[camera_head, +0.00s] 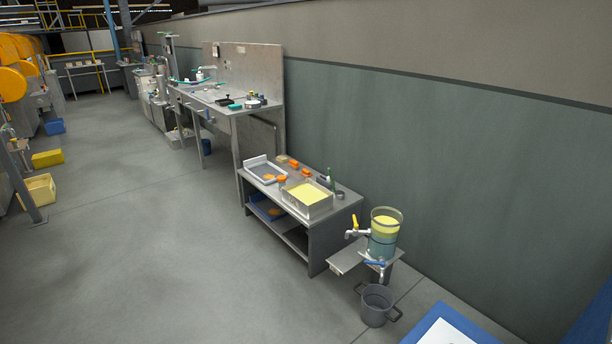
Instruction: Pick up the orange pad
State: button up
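Several small orange things are on the low metal table (331,220) along the wall. One orange block (295,163) is toward the back of the tabletop, and another orange block (307,172) is just right of it. A third orange piece (282,178) is between the grey tray and the yellow-filled metal pan. A flat orange-brown piece (270,178) appears to lie in the grey tray (257,162). They are too small to tell which is the orange pad. My gripper is not in view.
The yellow-filled pan (307,209) takes up the table's front middle. A green bottle (331,176) stands behind it. A tapped glass vessel (382,246) and a grey bucket (376,309) are right of the table. The grey floor (170,250) before the table is clear.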

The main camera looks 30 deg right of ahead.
aim_at(305, 173)
jog(key=i+u, duration=0.1)
jog(key=i, duration=2.1)
jog(key=i+z, duration=0.2)
jog(key=i, duration=0.3)
jog(key=i+j+z, duration=0.2)
jog(key=i, duration=0.3)
jog(key=i+j+z, duration=0.25)
jog(key=i, duration=0.25)
jog(key=i+j+z, duration=0.15)
jog(key=i+z, duration=0.15)
jog(key=z, duration=0.2)
jog(key=i+j+z, duration=0.25)
jog(key=z, duration=0.25)
jog(key=i+j+z, duration=0.2)
jog(key=j+z, duration=0.3)
jog(key=i+j+z, duration=0.15)
jog(key=j+z, duration=0.35)
jog(key=i+j+z, duration=0.5)
jog(key=j+z, duration=0.2)
jog(key=j, duration=0.1)
